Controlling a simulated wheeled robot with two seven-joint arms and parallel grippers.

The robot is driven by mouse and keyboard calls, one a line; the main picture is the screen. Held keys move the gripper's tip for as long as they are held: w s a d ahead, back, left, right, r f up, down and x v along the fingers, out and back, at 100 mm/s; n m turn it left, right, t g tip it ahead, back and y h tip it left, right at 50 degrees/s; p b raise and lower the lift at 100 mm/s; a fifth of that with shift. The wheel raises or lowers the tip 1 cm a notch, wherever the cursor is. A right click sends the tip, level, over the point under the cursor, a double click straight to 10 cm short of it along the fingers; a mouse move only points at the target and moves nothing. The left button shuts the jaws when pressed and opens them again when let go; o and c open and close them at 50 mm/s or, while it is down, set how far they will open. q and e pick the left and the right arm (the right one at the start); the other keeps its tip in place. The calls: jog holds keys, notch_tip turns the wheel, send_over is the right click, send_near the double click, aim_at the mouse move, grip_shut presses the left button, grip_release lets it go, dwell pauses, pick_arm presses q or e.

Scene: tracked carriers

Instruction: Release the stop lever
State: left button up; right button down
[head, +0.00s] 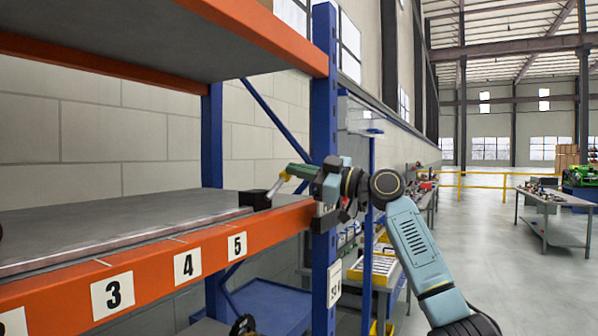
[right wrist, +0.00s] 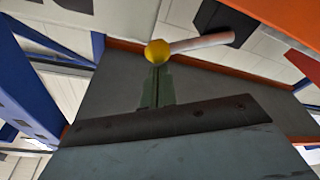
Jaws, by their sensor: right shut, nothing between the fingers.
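The stop lever is a pale metal rod (head: 274,188) with a yellow knob, rising at a tilt from a black block (head: 256,199) at the right end of the shelf, near label 5. In the right wrist view the yellow knob (right wrist: 157,52) and pale rod (right wrist: 200,43) lie just beyond my fingertips, with the black block (right wrist: 226,22) at upper right. My right gripper (head: 293,172) is shut and empty, its green fingers pointing at the knob. The fingertips overlap the knob's edge in the picture; I cannot tell whether they touch. My left gripper is out of view.
The grey shelf deck (head: 110,220) has an orange front beam (head: 140,272) with numbered labels. An upper shelf (head: 150,40) hangs above. The floor at right is open, with a workbench (head: 555,199) beyond.

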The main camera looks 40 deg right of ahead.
jog(key=s+d+r+b, duration=0.1)
jog(key=s+d, duration=0.3)
jog(key=s, duration=0.7)
jog(key=shift+b, duration=0.8)
